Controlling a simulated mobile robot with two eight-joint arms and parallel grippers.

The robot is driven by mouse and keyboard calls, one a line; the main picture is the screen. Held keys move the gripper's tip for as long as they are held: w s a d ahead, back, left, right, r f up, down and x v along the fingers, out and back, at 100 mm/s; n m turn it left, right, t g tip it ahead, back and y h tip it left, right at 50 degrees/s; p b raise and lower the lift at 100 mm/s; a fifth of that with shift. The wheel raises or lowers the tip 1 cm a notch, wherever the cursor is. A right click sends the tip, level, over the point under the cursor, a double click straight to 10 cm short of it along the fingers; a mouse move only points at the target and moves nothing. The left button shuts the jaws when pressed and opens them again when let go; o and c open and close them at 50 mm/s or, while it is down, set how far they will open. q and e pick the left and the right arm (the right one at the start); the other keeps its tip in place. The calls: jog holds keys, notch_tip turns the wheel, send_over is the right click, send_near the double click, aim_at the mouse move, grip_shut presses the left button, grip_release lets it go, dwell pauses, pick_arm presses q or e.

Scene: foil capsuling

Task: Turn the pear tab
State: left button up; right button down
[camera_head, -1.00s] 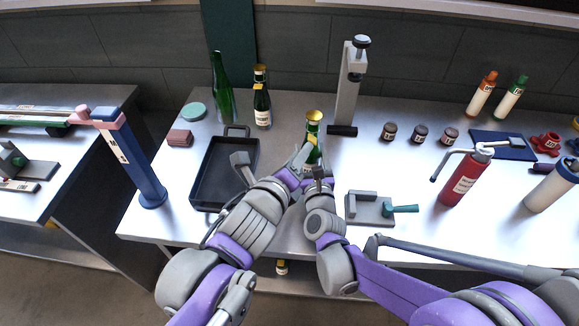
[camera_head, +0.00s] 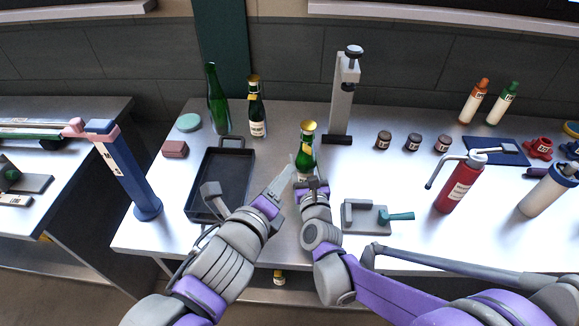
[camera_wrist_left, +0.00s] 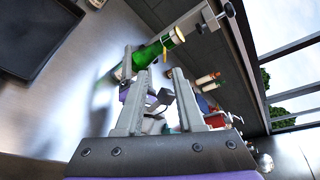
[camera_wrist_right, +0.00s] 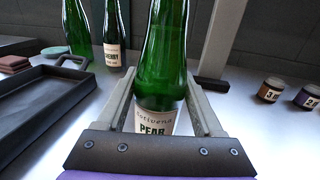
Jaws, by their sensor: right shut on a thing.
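The pear bottle (camera_head: 307,158) is green with a gold foil top (camera_head: 308,127) and stands upright near the front middle of the table. Its label reads PEAR in the right wrist view (camera_wrist_right: 155,124). A small yellow tab (camera_wrist_left: 165,53) shows at its neck in the left wrist view. My right gripper (camera_head: 314,184) is shut on the lower part of the bottle, with one finger on each side in the right wrist view. My left gripper (camera_head: 287,176) is open and empty, left of the bottle and apart from it; its fingers (camera_wrist_left: 163,78) show clearly in the left wrist view.
A black tray (camera_head: 222,207) lies left of my left gripper. The cherry bottle (camera_head: 257,108) and a plain green bottle (camera_head: 217,100) stand behind. A grey press stand (camera_head: 342,100) rises behind the pear bottle. A grey fixture with a teal handle (camera_head: 378,217) sits to the right.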

pick_arm(q)
jog(key=w+a+f+n+g+y, duration=0.15)
jog(key=a+n, duration=0.35)
jog(key=n, duration=0.7)
jog(key=n+g+h, duration=0.3)
jog(key=n+h, duration=0.2)
jog(key=n, duration=1.5)
send_near(303, 149)
jog(key=x, duration=0.8)
jog(key=shift+w+d+f, duration=0.15)
jog(key=shift+w+f, duration=0.05)
jog(key=shift+w, duration=0.1)
grip_shut()
